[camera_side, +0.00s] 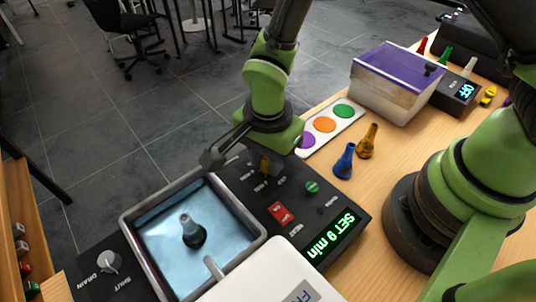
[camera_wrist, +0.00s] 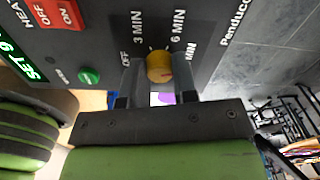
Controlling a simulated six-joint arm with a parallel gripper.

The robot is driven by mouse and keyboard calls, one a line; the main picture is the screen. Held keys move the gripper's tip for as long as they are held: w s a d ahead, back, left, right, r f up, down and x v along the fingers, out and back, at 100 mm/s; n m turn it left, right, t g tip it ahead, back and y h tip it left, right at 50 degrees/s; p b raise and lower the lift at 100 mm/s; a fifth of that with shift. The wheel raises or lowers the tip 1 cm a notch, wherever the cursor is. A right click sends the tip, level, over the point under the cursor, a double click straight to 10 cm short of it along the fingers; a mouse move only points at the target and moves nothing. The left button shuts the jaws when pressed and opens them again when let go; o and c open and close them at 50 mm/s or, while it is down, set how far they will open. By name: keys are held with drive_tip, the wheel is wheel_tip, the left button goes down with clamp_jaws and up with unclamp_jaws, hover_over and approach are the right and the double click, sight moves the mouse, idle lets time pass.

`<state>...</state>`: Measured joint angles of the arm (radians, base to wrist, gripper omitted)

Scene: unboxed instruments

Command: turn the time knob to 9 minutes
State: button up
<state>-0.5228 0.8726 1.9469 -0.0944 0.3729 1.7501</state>
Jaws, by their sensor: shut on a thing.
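The time knob (camera_wrist: 159,67) is a yellow-orange round knob on the dark panel, ringed by the labels OFF, 3 MIN, 6 MIN and a partly hidden MIN label. My gripper (camera_wrist: 160,80) is shut on it, with one finger on each side. In the side view the knob (camera_side: 264,166) is a small orange piece under my gripper (camera_side: 263,160). The direction it points cannot be told clearly. The green display (camera_side: 332,238) reads "SET 9 min"; part of it shows in the wrist view (camera_wrist: 18,60).
The panel also holds a red heat switch (camera_side: 281,213), a green button (camera_side: 312,187) and a drain knob (camera_side: 108,262). A water bath (camera_side: 146,226) holds a grey cone. Blue (camera_side: 345,161) and amber (camera_side: 367,141) cones stand beside the device, near a purple-lidded box (camera_side: 398,83).

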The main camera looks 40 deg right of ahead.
idle(0.3)
drive_tip(key=o, duration=0.9)
wheel_tip(320, 180, up, 10)
drive_tip(key=shift+f, duration=0.1)
drive_tip(key=s+d+r+n+t+y, duration=0.1)
drive_tip(key=s+d+r+n+t, duration=0.1)
drive_tip(key=d+r, duration=0.3)
drive_tip(key=s+d+r+n+t+y, duration=0.1)
drive_tip(key=d+r+n, duration=0.2)
drive_tip(key=r, duration=0.4)
drive_tip(key=s+d+r+n+t, duration=0.1)
drive_tip(key=s+n, duration=0.1)
drive_tip(key=s, duration=0.1)
drive_tip(key=s+d+r+n+t, duration=0.1)
drive_tip(key=s+d+r+n, duration=0.1)
drive_tip(key=s+d+r+n+t, duration=0.1)
drive_tip(key=s+n+t, duration=0.1)
drive_tip(key=s, duration=0.1)
drive_tip(key=shift+s+d+r, duration=0.15)
drive_tip(key=shift+s+r, duration=0.15)
drive_tip(key=shift+s, duration=0.05)
